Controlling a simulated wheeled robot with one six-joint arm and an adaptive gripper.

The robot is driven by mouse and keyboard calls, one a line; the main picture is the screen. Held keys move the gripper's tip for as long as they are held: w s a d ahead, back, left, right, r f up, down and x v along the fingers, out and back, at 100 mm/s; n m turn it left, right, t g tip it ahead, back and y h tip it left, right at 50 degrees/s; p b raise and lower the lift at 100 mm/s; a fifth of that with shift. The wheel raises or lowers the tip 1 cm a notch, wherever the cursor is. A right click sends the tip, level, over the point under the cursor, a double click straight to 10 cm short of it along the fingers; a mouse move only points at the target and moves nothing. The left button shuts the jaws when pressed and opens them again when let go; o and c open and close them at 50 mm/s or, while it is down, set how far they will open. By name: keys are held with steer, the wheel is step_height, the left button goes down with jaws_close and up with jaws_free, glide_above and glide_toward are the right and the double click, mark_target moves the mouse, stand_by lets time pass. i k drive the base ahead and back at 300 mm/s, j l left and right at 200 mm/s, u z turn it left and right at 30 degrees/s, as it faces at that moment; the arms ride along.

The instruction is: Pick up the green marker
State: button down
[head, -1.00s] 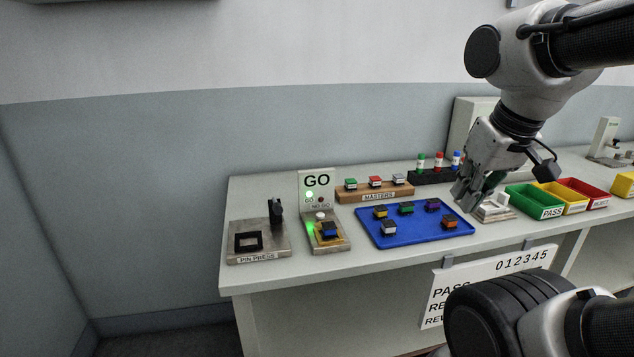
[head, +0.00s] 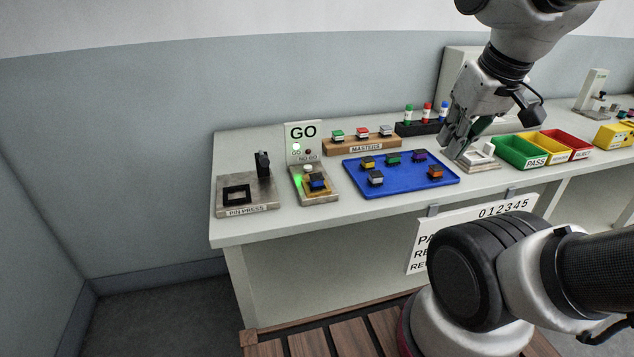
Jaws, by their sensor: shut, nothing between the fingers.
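The green marker (head: 408,114) stands upright in the black holder (head: 411,129) at the back of the bench, in the head view. It is leftmost of three markers, beside a red marker (head: 427,112) and a blue marker (head: 443,111). My gripper (head: 455,152) points down to the right of the holder, near the right back corner of the blue tray. It is shut, and I see nothing held between its fingers. It is apart from the green marker. My arm covers part of the bench behind the gripper.
A blue tray (head: 400,187) with several connectors lies in front. A wooden block (head: 334,151) labelled MASTERS stands left of the holder. A small white fixture (head: 478,160) is right beside my gripper. Green (head: 516,153), yellow and red bins stand right. The GO station and pin press (head: 247,198) stand left.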

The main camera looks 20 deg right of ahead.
mark_target(408, 111)
steer(key=i+l+z, duration=0.1)
steer(key=l, duration=0.3)
steer(key=i+l+z, duration=0.1)
steer(key=l, duration=0.3)
steer(key=i+l+z, duration=0.15)
steer(key=l, duration=0.25)
steer(key=l+z, duration=0.1)
steer(key=l, duration=0.3)
steer(key=i+l+z, duration=0.1)
steer(key=l, duration=0.25)
steer(key=i, duration=0.1)
